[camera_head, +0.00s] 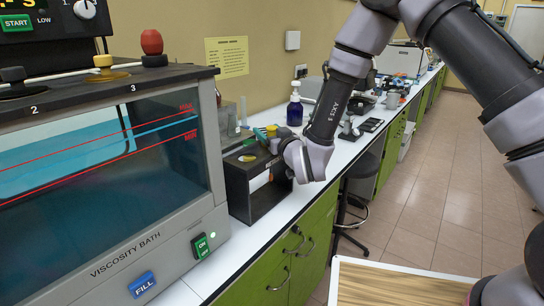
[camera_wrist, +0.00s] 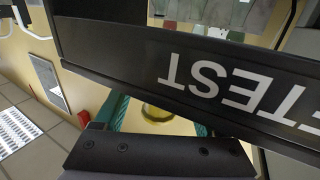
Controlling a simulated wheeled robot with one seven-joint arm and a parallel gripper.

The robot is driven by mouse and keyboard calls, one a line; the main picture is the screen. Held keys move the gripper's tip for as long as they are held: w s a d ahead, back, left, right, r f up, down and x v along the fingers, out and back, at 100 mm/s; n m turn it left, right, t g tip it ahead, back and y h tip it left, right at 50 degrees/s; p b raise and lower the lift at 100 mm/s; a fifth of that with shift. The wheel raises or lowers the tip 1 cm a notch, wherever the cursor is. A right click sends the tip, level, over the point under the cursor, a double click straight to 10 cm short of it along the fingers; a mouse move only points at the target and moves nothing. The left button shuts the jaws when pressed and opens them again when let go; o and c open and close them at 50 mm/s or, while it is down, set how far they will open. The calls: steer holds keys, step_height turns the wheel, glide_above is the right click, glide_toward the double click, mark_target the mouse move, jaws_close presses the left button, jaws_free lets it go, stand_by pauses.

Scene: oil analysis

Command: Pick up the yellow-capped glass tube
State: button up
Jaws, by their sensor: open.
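A small yellow cap (camera_head: 271,130) shows just above and behind the black box (camera_head: 241,192) on the counter in the head view. I cannot make out the glass under it. A flat yellow disc (camera_head: 247,158) lies on the box's top. In the wrist view my gripper (camera_wrist: 158,118) shows teal fingers spread apart. A round yellow piece (camera_wrist: 155,113) appears between them, partly hidden by the gripper body. I cannot tell whether it is the tube's cap or whether the fingers touch it.
A dark panel marked TEST (camera_wrist: 235,85) crosses the wrist view close to my gripper. The large viscosity bath (camera_head: 110,180) stands left of the box. A blue pump bottle (camera_head: 295,110) stands behind my arm. A black stool (camera_head: 350,195) stands by the green cabinets.

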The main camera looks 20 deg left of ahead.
steer(key=shift+w+a, duration=0.25)
jaws_close()
stand_by(1.3)
